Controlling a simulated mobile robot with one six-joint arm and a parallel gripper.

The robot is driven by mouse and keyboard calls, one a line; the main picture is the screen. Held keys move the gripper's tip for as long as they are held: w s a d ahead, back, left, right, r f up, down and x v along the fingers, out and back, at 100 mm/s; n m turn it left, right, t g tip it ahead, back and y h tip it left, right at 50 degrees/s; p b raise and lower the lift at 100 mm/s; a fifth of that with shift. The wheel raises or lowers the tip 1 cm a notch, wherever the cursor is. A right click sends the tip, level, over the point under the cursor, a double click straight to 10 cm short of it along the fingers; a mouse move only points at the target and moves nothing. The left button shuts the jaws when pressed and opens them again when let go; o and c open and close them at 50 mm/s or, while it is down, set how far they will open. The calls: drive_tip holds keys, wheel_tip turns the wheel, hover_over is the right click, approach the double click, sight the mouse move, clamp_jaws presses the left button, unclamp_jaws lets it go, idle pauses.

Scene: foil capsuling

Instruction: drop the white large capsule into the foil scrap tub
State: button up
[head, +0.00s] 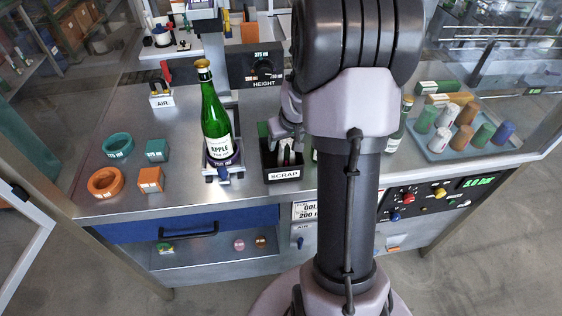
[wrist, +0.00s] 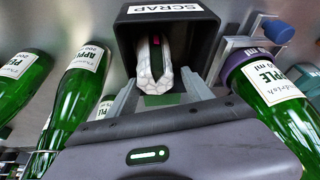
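The black foil scrap tub (head: 268,166) stands at the middle of the bench, with a SCRAP label on its front. It also shows in the wrist view (wrist: 205,42), its opening facing me. My gripper (wrist: 158,88) is at this opening, and its grey fingers stand apart at the base. Between their ends is a pale, ridged white shape with a dark slot; I cannot tell whether it is the white large capsule or finger pads. Green and pink bits show in the slot. White capsules (head: 445,115) stand on the tray at right; their sizes are hard to tell.
A green apple bottle (head: 216,125) stands upright in a cradle left of the tub. Other bottles (head: 398,125) stand right of my arm. The tray (head: 465,153) holds several coloured capsules.

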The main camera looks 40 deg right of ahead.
drive_tip(key=shift+d+r, duration=0.1)
drive_tip(key=shift+d, duration=0.05)
drive_tip(key=p+v, duration=0.4)
drive_tip(key=v, duration=1.3)
drive_tip(key=shift+r, duration=0.1)
drive_tip(key=s+a+f+t+y+b, duration=0.15)
drive_tip(key=a+b, duration=0.25)
drive_tip(key=a, duration=0.5)
drive_tip(key=s+a+f+b, duration=0.15)
drive_tip(key=a+b, duration=0.35)
drive_tip(key=a, duration=0.5)
drive_tip(key=s+a+f+y+b, duration=0.2)
drive_tip(key=s+a+f+b, duration=0.1)
drive_tip(key=s+a, duration=0.6)
drive_tip(key=shift+s+a+f, duration=0.15)
drive_tip(key=shift+s+a, duration=0.15)
